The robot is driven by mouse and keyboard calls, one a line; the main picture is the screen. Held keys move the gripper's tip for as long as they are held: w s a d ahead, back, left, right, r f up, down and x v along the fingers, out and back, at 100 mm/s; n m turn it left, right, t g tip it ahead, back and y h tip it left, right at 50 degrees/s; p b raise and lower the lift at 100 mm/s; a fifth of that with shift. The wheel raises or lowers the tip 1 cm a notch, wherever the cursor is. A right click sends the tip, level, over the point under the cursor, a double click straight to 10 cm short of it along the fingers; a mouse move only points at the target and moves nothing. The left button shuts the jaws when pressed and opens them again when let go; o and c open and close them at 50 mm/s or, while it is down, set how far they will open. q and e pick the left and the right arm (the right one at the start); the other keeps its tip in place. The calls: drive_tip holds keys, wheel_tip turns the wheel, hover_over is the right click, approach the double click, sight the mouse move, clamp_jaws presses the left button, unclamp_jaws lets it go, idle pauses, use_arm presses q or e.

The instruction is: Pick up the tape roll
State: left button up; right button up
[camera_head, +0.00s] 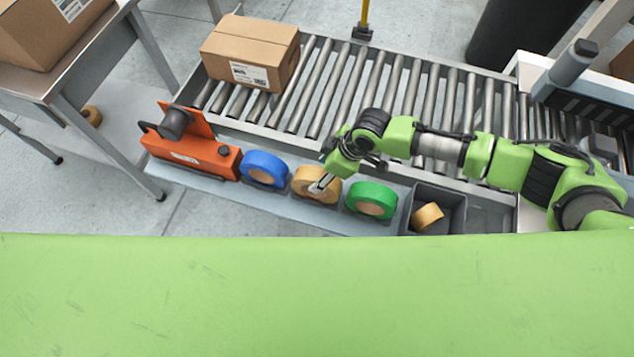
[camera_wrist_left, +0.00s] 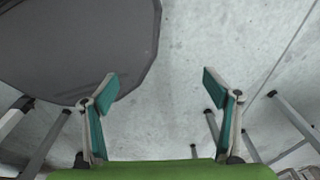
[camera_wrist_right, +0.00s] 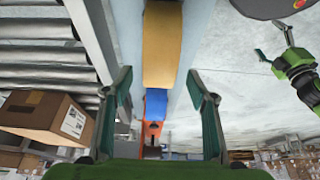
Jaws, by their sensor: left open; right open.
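A tan tape roll (camera_head: 304,180) stands on a narrow grey ledge (camera_head: 240,200), between a blue tape roll (camera_head: 263,169) and a green tape roll (camera_head: 370,200). My right gripper (camera_head: 322,184) is open at the tan roll, its fingers overlapping the roll's right part in the head view. In the right wrist view, the tan roll (camera_wrist_right: 162,45) lies ahead between the open fingers (camera_wrist_right: 160,78), with the blue roll (camera_wrist_right: 156,103) beyond. Contact cannot be told. My left gripper (camera_wrist_left: 160,84) is open and empty above the floor, outside the head view.
An orange tape dispenser (camera_head: 190,155) stands left of the rolls. A grey bin (camera_head: 453,200) on the right holds a smaller tan roll (camera_head: 427,216). A roller conveyor (camera_head: 400,90) with a cardboard box (camera_head: 250,52) runs behind. A dark round surface (camera_wrist_left: 75,45) is near my left gripper.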

sight(317, 173)
drive_tip(key=shift+x, duration=1.2)
drive_tip(key=shift+w+a+f, duration=0.1)
drive_tip(key=shift+a+f, duration=0.1)
drive_tip(key=shift+f, duration=0.15)
clamp_jaws()
use_arm(q)
drive_tip(key=shift+s+a+r, duration=0.1)
drive_tip(key=shift+s+r, duration=0.05)
drive_tip(key=shift+s, duration=0.85)
drive_tip(key=shift+w, duration=0.1)
use_arm(e)
drive_tip(key=shift+w+r, duration=0.1)
drive_tip(key=shift+r, duration=0.05)
